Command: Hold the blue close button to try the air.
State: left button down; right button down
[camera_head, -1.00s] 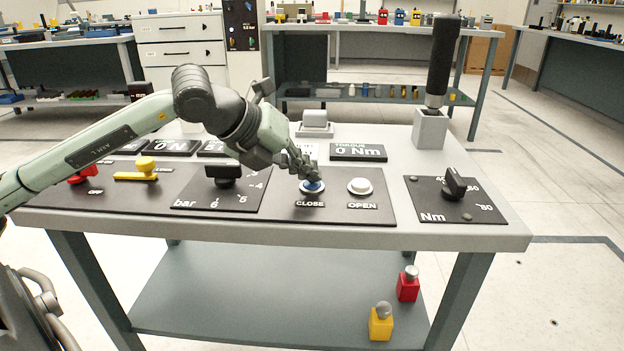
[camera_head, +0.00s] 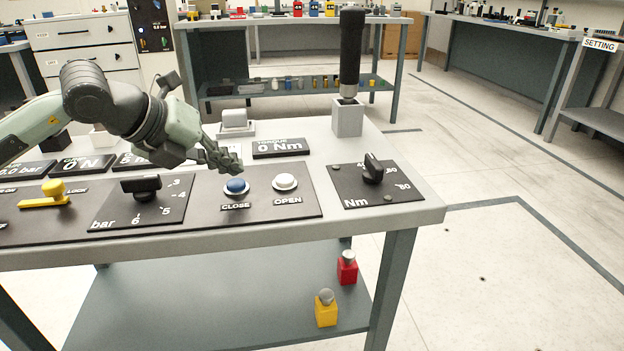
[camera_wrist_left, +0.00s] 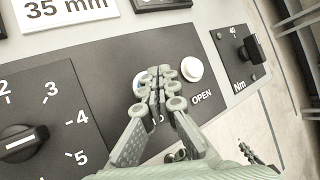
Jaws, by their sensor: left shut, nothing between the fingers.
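The blue close button (camera_head: 236,186) sits in a pale ring on the dark panel, above the word CLOSE. My left gripper (camera_head: 232,165) is shut and empty. Its fingertips are just above and behind the button in the head view, and the button's top shows clear of them. In the left wrist view the shut fingertips (camera_wrist_left: 160,85) cover most of the blue button (camera_wrist_left: 138,84), and only its left edge shows. The white open button (camera_head: 285,182) is right of it, untouched; it also shows in the wrist view (camera_wrist_left: 191,69). My right gripper is out of view.
A black bar knob (camera_head: 141,187) and a yellow lever (camera_head: 53,190) are to the left. An Nm knob (camera_head: 373,168) and a tall black handle (camera_head: 351,55) are to the right. A torque display (camera_head: 281,147) reads 0 Nm. Red and yellow blocks stand on the lower shelf (camera_head: 220,305).

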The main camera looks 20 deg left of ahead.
aim_at(231, 184)
pick_arm(q)
jog(key=shift+r, duration=0.1)
jog(key=shift+r+p, duration=1.5)
jog(key=shift+r, duration=0.95)
jog(key=shift+f, duration=0.1)
